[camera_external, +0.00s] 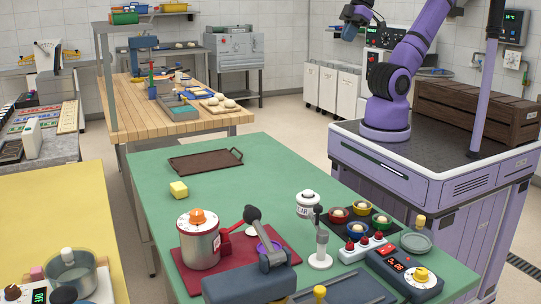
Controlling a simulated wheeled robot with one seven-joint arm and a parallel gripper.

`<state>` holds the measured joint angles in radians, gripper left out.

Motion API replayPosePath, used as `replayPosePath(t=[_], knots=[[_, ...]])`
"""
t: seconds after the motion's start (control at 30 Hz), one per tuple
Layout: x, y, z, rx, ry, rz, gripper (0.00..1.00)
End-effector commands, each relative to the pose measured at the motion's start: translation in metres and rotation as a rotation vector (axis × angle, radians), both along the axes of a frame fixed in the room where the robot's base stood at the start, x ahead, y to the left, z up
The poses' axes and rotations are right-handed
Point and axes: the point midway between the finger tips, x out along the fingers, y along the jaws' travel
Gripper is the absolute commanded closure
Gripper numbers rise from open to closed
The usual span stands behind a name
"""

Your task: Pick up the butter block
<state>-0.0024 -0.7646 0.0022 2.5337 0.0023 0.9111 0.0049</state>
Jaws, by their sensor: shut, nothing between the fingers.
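The butter block (178,189) is a small pale yellow block. It sits on the green tabletop (143,205) toward its left side, near the brown tray. My purple arm rises from its base at the upper right. My gripper (349,32) is at the end of the arm, high at the top of the view, far from the butter block. It looks small here; it is shut and empty.
A brown tray (206,160) lies behind the butter. A metal pot (199,240) on a red board stands in front of it. The left middle is clear.

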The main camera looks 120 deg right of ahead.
Motion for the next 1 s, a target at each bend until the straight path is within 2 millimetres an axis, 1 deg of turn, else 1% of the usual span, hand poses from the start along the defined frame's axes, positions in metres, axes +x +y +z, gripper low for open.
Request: replayPosePath(t=[0.03,0.07,0.1,0.17,0.2,0.27,0.3,0.4,0.67,0.77,0.87,0.97,1.0], knots=[[0.000,0.000,0.000,0.000,0.000,0.000,0.86],[0.000,0.000,0.000,0.000,0.000,0.000,0.79],[0.000,0.000,0.000,0.000,0.000,0.000,0.70],[0.000,0.000,0.000,0.000,0.000,0.000,0.56],[0.000,0.000,0.000,0.000,0.000,0.000,0.47],[0.000,0.000,0.000,0.000,0.000,0.000,0.33],[0.000,0.000,0.000,0.000,0.000,0.000,0.24],[0.000,0.000,0.000,0.000,0.000,0.000,0.04],[0.001,0.000,0.000,0.000,0.001,0.000,0.04],[0.008,0.000,0.003,-0.002,0.007,0.001,0.04],[0.025,-0.001,0.010,-0.006,0.022,0.004,0.04],[0.051,-0.003,0.018,-0.012,0.044,0.007,0.04],[0.063,-0.004,0.021,-0.016,0.053,0.009,0.04]])
